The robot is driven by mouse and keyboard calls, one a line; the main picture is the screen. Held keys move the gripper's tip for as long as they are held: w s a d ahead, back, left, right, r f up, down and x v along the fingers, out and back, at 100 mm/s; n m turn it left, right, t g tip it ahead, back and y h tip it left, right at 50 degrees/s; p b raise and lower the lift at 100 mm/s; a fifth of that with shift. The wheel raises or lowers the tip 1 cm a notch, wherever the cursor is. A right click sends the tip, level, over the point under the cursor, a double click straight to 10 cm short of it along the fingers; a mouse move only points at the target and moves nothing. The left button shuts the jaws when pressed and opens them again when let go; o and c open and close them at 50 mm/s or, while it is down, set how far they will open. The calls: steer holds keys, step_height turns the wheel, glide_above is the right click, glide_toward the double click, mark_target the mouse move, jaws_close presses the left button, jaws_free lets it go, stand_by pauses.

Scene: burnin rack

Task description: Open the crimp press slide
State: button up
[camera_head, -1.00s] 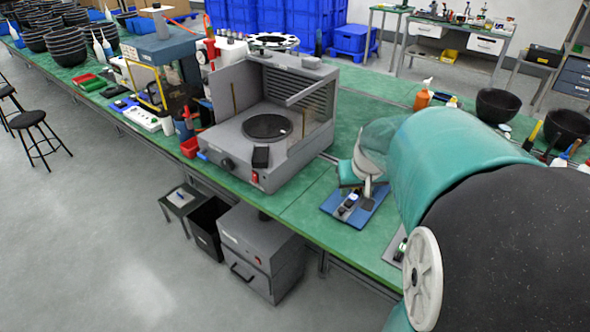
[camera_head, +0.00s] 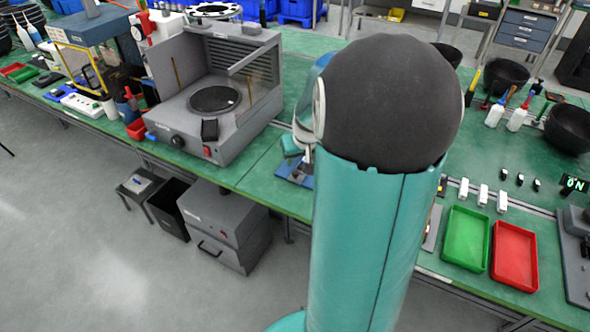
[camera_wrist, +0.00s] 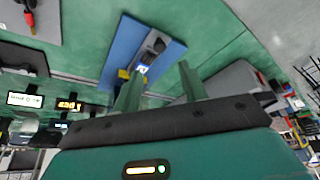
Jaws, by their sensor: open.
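A blue base plate (camera_wrist: 119,52) carries a small dark device (camera_wrist: 152,47) with a little lit screen and a yellow part. I cannot tell for sure that this is the crimp press, and no slide shows clearly. In the head view only part of the blue plate (camera_head: 297,178) shows, on the green bench left of my arm, which hides the rest. My gripper (camera_wrist: 160,86) has its two green fingers apart, with nothing visibly between them. In the wrist view the plate lies beyond the fingertips.
A large grey machine with a round black plate (camera_head: 215,99) stands left of my arm. To the right are a green tray (camera_head: 466,238), a red tray (camera_head: 515,256) and dark bowls (camera_head: 503,74). Lit displays (camera_wrist: 25,100) show in the wrist view. Open floor (camera_head: 90,250) lies in front.

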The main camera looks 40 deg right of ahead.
mark_target(295, 173)
steer(key=x, duration=0.9)
steer(key=shift+a, duration=0.1)
jaws_close()
